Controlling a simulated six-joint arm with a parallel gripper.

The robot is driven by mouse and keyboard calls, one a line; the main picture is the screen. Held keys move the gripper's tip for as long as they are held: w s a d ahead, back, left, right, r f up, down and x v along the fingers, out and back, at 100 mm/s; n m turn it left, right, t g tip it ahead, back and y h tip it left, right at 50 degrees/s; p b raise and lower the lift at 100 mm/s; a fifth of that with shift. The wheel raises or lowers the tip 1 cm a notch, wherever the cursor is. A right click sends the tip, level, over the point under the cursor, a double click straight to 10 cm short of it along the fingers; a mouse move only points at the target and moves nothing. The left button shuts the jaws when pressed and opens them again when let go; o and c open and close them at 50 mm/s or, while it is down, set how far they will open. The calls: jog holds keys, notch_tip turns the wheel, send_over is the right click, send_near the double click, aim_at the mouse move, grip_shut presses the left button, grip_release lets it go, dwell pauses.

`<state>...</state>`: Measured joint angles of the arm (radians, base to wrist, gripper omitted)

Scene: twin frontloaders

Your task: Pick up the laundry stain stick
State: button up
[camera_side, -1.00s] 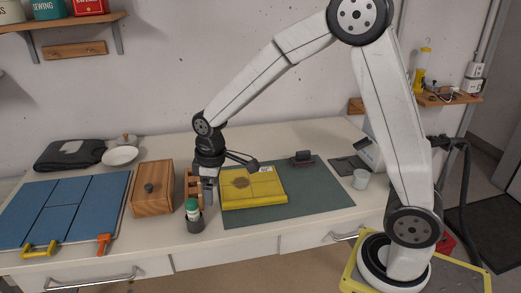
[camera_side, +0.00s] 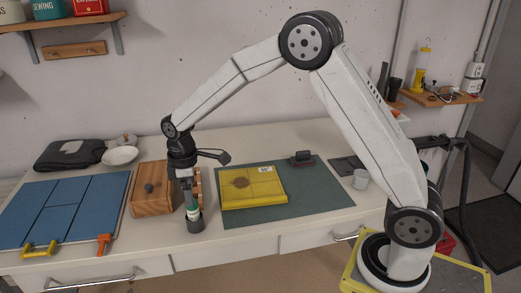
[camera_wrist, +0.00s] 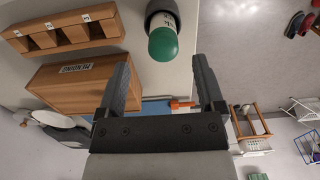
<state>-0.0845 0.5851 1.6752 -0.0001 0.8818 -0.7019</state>
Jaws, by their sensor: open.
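The laundry stain stick, white with a green cap (camera_side: 193,208), stands upright in a small dark cup (camera_side: 195,225) near the table's front edge. In the wrist view its green cap (camera_wrist: 163,44) shows between and just beyond my fingertips, with part of the white body behind it and the dark cup (camera_wrist: 158,8) around its lower end. My gripper (camera_side: 189,199) is just above and beside the cap in the side view. In the wrist view my gripper (camera_wrist: 161,62) is wide open and empty, its two fingers on either side of the cap's line.
A wooden rack (camera_wrist: 65,33) with compartments is close by. A blue-panelled board (camera_side: 60,205) lies at far left.

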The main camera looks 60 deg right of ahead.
aim_at(194, 214)
jog(key=shift+s+f, duration=0.15)
jog(key=shift+f, duration=2.7)
grip_shut()
